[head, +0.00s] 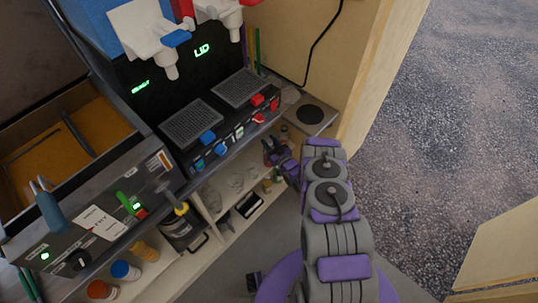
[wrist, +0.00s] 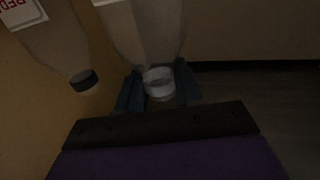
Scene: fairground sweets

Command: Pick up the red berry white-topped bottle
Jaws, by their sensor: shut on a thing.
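A pale, cloudy bottle with a white top (wrist: 150,35) stands between the two fingers of my gripper (wrist: 159,88) in the wrist view. The fingers are shut on it at its white cap, one on each side. Only an edge of its white label shows at the top of the view, so its wording cannot be read. In the head view my gripper (head: 279,156) is at the shelf opening below the counter, right of the drink machine. The held bottle is hard to make out there.
A second bottle with a dark cap (wrist: 62,45) and red label lettering is close on the left in the wrist view. Glass jars (head: 236,181) stand on the shelf left of the gripper.

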